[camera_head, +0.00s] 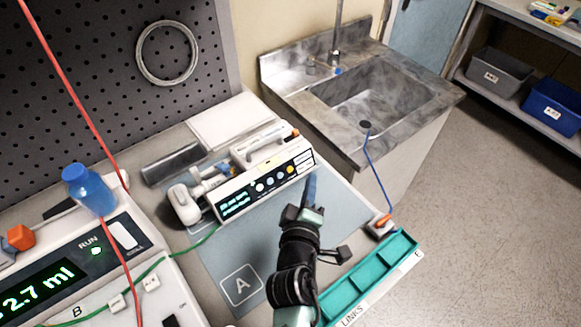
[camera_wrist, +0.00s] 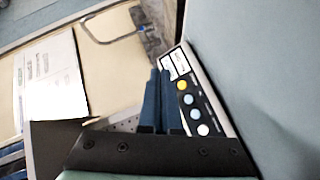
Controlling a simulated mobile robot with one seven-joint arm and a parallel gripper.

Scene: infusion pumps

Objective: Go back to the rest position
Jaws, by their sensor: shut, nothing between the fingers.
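My gripper (camera_head: 311,189) is shut and empty, with its blue fingers close together. In the head view it is over the right end of the grey mat marked A (camera_head: 215,265), just right of a white infusion pump (camera_head: 264,182) with a lit display and coloured buttons. In the wrist view the shut fingers (camera_wrist: 161,75) point toward the pump's right end, and the pump's buttons (camera_wrist: 188,99) show beside them. I cannot tell whether the fingers touch the pump. My dark arm reaches up from the bottom of the head view.
A larger pump (camera_head: 60,275) reading 2.7 ml, with a blue bottle (camera_head: 88,190), stands at left. A red line crosses there. A teal tray (camera_head: 370,280) lies right of my arm. A sink (camera_head: 370,95) is behind, with a blue cord (camera_head: 376,175) nearby. Open floor lies right.

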